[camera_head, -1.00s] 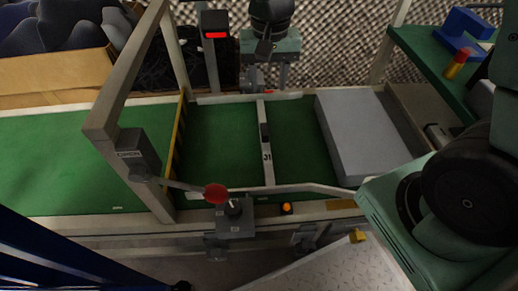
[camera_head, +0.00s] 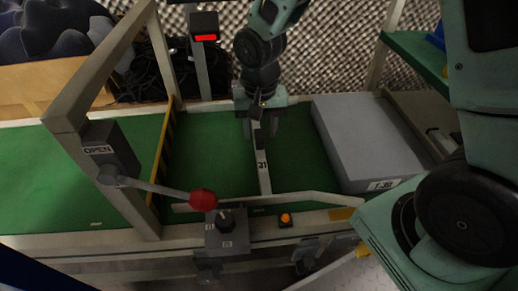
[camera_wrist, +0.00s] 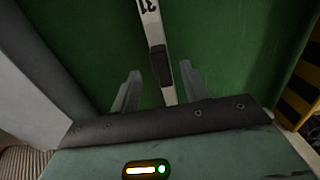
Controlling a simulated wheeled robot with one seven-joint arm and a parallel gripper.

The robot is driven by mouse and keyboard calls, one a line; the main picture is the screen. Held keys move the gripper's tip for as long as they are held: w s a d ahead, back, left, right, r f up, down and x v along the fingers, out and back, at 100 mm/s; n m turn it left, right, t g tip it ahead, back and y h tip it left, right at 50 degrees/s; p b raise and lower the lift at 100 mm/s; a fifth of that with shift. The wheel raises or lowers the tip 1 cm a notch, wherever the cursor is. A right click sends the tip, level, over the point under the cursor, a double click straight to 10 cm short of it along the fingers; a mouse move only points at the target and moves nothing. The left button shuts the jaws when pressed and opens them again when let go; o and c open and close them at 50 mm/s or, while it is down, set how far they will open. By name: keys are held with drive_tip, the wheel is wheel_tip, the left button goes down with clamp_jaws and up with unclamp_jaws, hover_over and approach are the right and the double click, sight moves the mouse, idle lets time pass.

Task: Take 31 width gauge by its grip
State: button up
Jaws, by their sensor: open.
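The 31 width gauge (camera_head: 264,171) is a thin pale bar lying across the green belt, with "31" printed on it. Its dark grip (camera_wrist: 160,66) shows in the wrist view, between my two fingers in the picture. My gripper (camera_head: 260,131) is open, pointing down over the far part of the gauge. It also shows in the wrist view (camera_wrist: 159,72), one finger on each side of the bar. No contact with the grip is visible. In the head view my gripper hides most of the grip.
A grey box (camera_head: 365,142) sits on the belt (camera_head: 205,150) to the right of the gauge. A lever with a red knob (camera_head: 203,199) and a frame post stand at the left. A rail runs along the near edge. An orange button (camera_head: 285,219) is on the front.

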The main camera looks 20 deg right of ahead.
sight(259, 135)
wheel_tip(259, 135, down, 4)
drive_tip(key=shift+s+a+b, duration=0.1)
drive_tip(key=shift+a+b, duration=0.05)
drive_tip(key=shift+b, duration=0.85)
drive_tip(key=shift+c, duration=0.3)
drive_tip(key=shift+r, duration=0.1)
clamp_jaws()
